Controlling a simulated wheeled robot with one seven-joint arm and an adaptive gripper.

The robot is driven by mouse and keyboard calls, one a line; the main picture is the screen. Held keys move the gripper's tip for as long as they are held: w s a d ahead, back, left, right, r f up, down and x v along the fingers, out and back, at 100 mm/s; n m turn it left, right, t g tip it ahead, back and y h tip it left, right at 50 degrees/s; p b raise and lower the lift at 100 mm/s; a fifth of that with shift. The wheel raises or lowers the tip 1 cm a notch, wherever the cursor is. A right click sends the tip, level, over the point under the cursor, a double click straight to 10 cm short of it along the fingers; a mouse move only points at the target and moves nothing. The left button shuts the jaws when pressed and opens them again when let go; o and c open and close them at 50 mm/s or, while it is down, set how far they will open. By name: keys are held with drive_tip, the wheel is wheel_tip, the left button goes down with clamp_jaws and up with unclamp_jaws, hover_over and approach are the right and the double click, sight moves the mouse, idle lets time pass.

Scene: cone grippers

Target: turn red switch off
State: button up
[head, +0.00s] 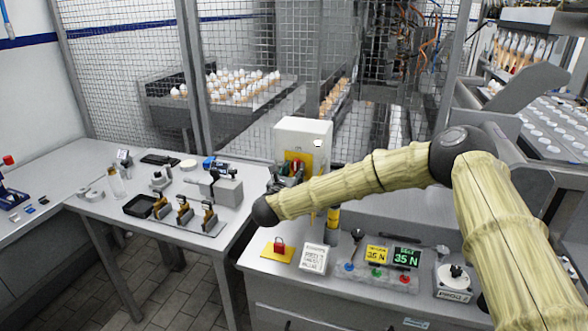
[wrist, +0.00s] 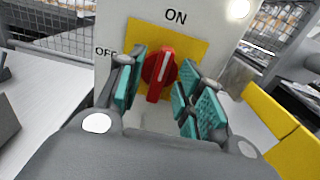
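The red switch (wrist: 158,72) is a rotary knob on a yellow plate (wrist: 190,40), fixed to a pale grey box (head: 303,132). The plate has ON printed above it and OFF to its left. The knob's white line stands nearly upright, tilted slightly right at the top, toward ON. My gripper (wrist: 162,90) is open, its teal-padded fingers on either side of the knob with gaps visible between them. In the head view my gripper (head: 290,172) is in front of the box and hides most of the knob.
A wire mesh fence (head: 250,60) stands behind.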

drive_tip(key=shift+w+d, duration=0.15)
drive_tip(key=shift+w, duration=0.2)
drive_tip(key=shift+c, duration=0.2)
clamp_jaws()
